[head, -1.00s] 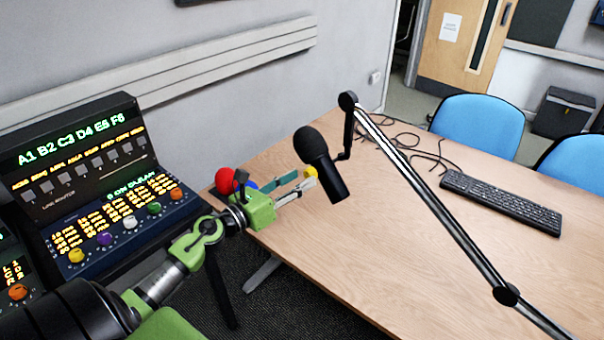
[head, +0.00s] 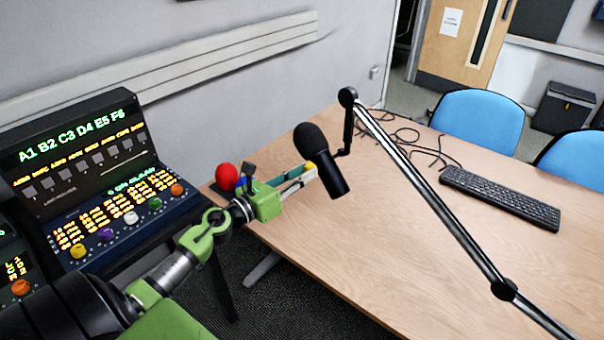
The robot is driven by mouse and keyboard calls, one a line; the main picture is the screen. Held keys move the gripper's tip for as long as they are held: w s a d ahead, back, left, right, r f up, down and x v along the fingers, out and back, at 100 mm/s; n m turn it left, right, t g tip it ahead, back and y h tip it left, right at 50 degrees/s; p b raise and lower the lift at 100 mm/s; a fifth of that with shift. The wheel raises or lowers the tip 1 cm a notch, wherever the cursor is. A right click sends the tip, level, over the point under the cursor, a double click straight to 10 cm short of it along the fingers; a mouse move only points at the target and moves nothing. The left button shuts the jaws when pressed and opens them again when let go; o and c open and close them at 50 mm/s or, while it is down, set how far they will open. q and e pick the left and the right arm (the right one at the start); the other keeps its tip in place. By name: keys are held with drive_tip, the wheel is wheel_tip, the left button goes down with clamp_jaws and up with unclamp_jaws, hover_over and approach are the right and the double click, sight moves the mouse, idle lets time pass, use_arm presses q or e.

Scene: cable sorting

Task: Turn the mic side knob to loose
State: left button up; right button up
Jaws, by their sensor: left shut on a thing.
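The black microphone (head: 322,160) hangs tilted from a boom arm (head: 420,180) above the table. A small yellow knob (head: 309,166) shows at its left side, partly hidden by my fingers. My left gripper (head: 308,172) reaches in from the left, and its fingers are closed together on the knob, right beside the microphone body. The knob's turn angle is too small to make out. My right gripper is not in view.
A wooden table (head: 400,245) lies below, mostly bare, with a keyboard (head: 500,198) and loose black cables (head: 415,140) toward the right. A control panel (head: 110,215) with coloured knobs stands at left. A red ball (head: 226,176) shows behind my left wrist.

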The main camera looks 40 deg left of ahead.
use_arm(q)
drive_tip(key=n+p, duration=0.2)
drive_tip(key=n, duration=0.2)
drive_tip(key=n+p, duration=0.3)
drive_tip(key=n, duration=0.2)
drive_tip(key=shift+a+r+p, duration=0.15)
drive_tip(key=shift+r+p, duration=0.05)
drive_tip(key=shift+p, duration=0.1)
drive_tip(key=n+p, duration=0.2)
drive_tip(key=n, duration=0.2)
drive_tip(key=shift+f+g, duration=0.1)
drive_tip(key=shift+g, duration=0.2)
drive_tip(key=shift+w+f+n+p, duration=0.1)
drive_tip(key=shift+n+p, duration=0.55)
drive_tip(key=shift+n, duration=1.35)
drive_tip(key=o, duration=1.1)
